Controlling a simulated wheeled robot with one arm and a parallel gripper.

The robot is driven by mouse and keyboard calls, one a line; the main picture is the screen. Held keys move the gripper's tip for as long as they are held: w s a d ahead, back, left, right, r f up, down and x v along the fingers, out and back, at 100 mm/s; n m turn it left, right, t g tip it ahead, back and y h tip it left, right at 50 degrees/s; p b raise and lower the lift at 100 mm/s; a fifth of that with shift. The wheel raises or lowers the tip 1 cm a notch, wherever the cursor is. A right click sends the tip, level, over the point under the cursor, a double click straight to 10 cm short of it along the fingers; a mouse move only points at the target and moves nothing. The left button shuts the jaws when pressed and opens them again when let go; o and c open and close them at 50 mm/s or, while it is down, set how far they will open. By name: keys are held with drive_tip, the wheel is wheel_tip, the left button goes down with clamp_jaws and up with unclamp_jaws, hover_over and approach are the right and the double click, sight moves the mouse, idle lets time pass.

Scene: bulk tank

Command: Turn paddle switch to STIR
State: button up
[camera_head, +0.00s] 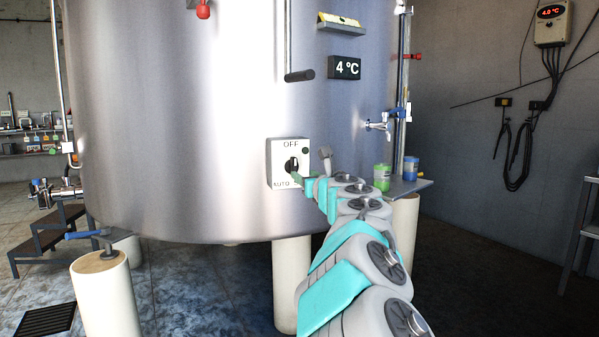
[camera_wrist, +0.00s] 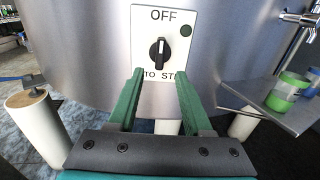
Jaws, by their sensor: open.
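The paddle switch is a black knob (camera_wrist: 159,53) on a white plate (camera_wrist: 144,22) fixed to the steel tank. OFF is printed at the top of the plate. AUTO is at lower left in the head view, and STIR is partly visible at lower right in the wrist view. The knob's paddle stands about upright, towards OFF. It also shows in the head view (camera_head: 291,166). My gripper (camera_wrist: 158,80) is open, with its green fingers spread below and in front of the knob, and nothing between them. The fingers cover part of the lower lettering.
A round dark-green spot (camera_wrist: 186,30) is on the plate's upper right. A side shelf (camera_wrist: 270,108) with a green cup (camera_wrist: 289,90) and a blue cup (camera_head: 410,168) stands to the right, under a tap (camera_head: 378,125). A rod with a dark handle (camera_head: 299,76) hangs above the plate.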

sight(295, 168)
drive_tip(key=shift+p+x, duration=1.15)
drive_tip(key=shift+x, duration=2.35)
drive_tip(key=shift+w, duration=0.25)
clamp_jaws()
